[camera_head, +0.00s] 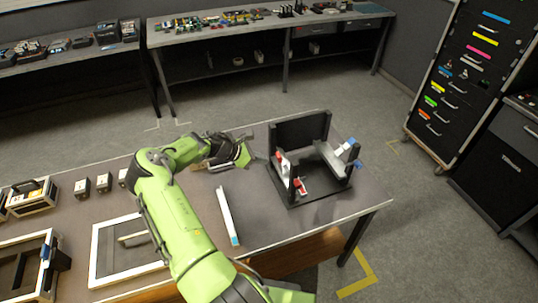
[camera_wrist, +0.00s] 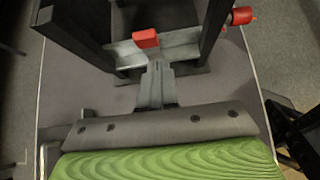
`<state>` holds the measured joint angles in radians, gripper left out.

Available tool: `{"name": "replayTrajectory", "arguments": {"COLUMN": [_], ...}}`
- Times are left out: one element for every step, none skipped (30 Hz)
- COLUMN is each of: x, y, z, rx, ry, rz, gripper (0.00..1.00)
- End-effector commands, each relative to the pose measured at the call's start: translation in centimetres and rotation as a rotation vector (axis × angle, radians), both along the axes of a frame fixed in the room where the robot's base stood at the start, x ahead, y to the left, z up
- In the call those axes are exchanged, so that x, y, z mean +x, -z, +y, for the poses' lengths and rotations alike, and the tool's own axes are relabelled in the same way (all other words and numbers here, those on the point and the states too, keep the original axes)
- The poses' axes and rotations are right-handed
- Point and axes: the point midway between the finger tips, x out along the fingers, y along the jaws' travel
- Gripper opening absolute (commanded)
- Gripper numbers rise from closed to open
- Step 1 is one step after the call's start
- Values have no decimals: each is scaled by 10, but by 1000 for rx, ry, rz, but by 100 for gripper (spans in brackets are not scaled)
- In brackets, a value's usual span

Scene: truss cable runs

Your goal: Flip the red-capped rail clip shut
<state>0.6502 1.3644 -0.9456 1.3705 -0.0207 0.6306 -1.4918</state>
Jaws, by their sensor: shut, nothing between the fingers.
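A black fixture (camera_head: 318,192) stands on the table, with a grey rail (camera_wrist: 180,48) between dark uprights. A red cap (camera_wrist: 145,38) sits on top of the rail; it also shows in the head view (camera_head: 279,159). Whether that clip is open or shut is unclear. A second red piece (camera_wrist: 242,15) is at the right upright in the wrist view; a red piece also shows low at the front post in the head view (camera_head: 301,185). My gripper (camera_wrist: 158,68) is shut and empty, its tips close to the rail just below the red cap. Contact cannot be told.
A blue-capped piece (camera_head: 351,144) is on the fixture's right side. A white bar with a blue end (camera_head: 228,215) lies on the table left of the fixture. White frames (camera_head: 103,238) and small blocks (camera_head: 103,182) lie further left. The table front is clear.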

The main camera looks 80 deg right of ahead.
Motion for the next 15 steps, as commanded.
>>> {"name": "replayTrajectory", "arguments": {"x": [10,16,22,28,33,39,44,49,54,57,61,64,66,67,69], "y": [-8,-12,-18,-22,-27,-33,-37,-41,-46,-49,-51,-55,-57,-58,-59], "z": [5,8,12,15,18,23,25,28,31,34,35,37,39,40,41], "rx": [-2,-4,-3,-2,-3,-3,-2,-2,-2,-1,-1,-1,-1,-1,0], "ry": [-2,-3,-3,-3,-3,-3,-2,-2,-2,-2,-2,0,1,1,0], "rz": [0,-1,-2,-1,-2,-2,-1,-1,-1,-1,-1,-1,0,0,0], "gripper": [0,0,0,0,0,0,0,0,0,0,0,0,0,0,0]}}
